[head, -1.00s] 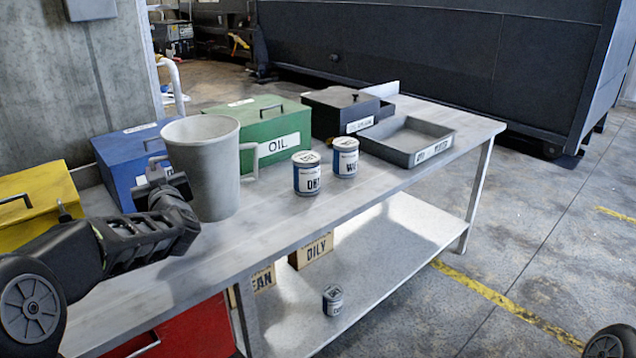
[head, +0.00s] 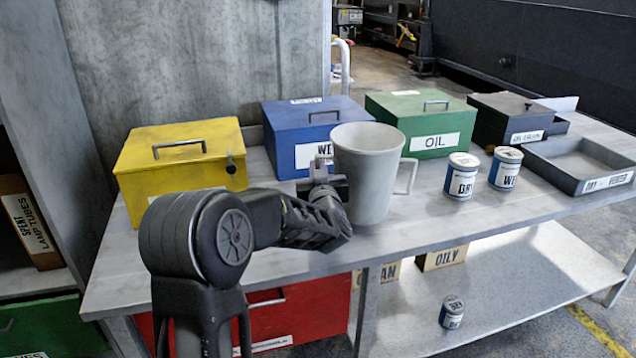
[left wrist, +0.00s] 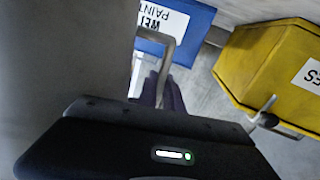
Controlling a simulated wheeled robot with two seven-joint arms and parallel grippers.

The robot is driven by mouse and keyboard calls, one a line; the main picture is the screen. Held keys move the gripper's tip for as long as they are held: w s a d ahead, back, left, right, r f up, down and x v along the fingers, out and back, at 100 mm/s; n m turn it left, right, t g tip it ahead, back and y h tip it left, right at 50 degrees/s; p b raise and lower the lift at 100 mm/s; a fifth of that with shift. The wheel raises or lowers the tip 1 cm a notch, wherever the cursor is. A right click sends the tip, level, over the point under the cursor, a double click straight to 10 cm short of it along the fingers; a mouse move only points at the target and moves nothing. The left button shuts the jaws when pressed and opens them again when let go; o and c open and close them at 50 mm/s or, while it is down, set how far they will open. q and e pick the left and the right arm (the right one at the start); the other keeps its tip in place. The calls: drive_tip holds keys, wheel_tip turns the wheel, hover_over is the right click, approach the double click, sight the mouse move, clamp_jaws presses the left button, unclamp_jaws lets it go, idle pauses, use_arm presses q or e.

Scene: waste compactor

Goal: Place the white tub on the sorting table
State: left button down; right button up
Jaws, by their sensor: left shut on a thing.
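The white tub (head: 368,175), a tall pale grey-white tub with a handle on each side, stands upright over the sorting table (head: 275,268) in front of the blue box. I cannot tell whether its base touches the top. My left gripper (head: 322,180) is at the tub's left side, shut on its near handle. In the left wrist view the tub wall (left wrist: 60,60) fills the left, with the handle (left wrist: 168,50) at the fingers (left wrist: 165,92). My right gripper is not in view.
Yellow (head: 180,165), blue (head: 300,135) and green (head: 415,110) boxes line the back. Two labelled cans (head: 461,176) (head: 505,168) and a dark tray (head: 565,172) stand to the right. Bare tabletop lies at the front left. A lower shelf (head: 500,290) holds small items.

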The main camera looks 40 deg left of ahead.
use_arm(q)
drive_tip(key=shift+f, duration=1.8)
drive_tip(key=shift+f+b, duration=0.2)
drive_tip(key=shift+b, duration=0.1)
drive_tip(key=c, duration=1.5)
unclamp_jaws()
drive_tip(key=shift+r, duration=0.1)
drive_tip(key=shift+r+p, duration=0.15)
drive_tip(key=shift+p, duration=0.15)
drive_tip(key=b+v, duration=0.1)
drive_tip(key=v, duration=1.1)
